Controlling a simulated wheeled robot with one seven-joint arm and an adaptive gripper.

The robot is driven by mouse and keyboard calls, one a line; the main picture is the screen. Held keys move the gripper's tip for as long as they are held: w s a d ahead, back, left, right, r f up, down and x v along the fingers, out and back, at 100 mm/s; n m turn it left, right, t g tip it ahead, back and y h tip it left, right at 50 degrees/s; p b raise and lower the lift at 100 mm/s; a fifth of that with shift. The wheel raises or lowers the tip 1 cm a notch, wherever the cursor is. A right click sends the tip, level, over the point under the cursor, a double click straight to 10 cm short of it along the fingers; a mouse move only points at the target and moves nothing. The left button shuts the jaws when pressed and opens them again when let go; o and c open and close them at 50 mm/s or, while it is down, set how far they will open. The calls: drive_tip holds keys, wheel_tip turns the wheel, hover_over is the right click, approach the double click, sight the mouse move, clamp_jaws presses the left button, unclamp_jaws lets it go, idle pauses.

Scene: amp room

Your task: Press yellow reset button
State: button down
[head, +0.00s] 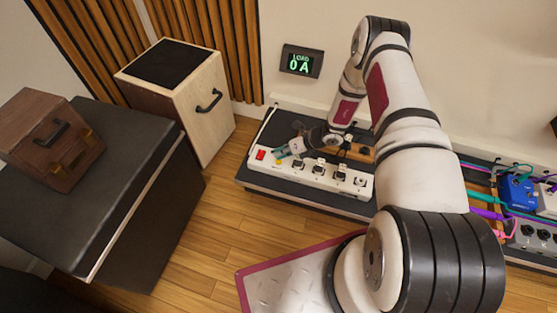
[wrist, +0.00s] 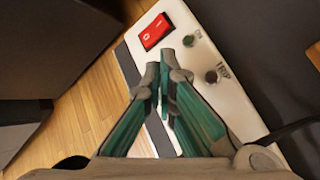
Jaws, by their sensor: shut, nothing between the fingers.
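A white power strip (head: 318,178) lies on a dark low platform. In the head view a small yellow spot (head: 278,162), which looks like the reset button, sits at its left end beside a red switch (head: 260,155). My gripper (head: 279,153) is shut and empty, its tips close to the yellow spot; I cannot tell whether they touch. In the wrist view my gripper (wrist: 161,68) points at the strip (wrist: 232,105) near the red switch (wrist: 155,31). No yellow button shows there; the fingers may hide it. A green round part and a dark one marked TRIP (wrist: 211,76) are to the right.
Several sockets with black plugs line the strip. A wall display (head: 302,61) reads LOAD 0 A. A wooden cabinet (head: 207,105) stands left of the platform, and a dark table (head: 110,135) with a brown case further left. Blue and grey pedals with cables lie at right.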

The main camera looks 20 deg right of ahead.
drive_tip(key=shift+r+p, duration=1.55)
drive_tip(key=shift+r, duration=0.9)
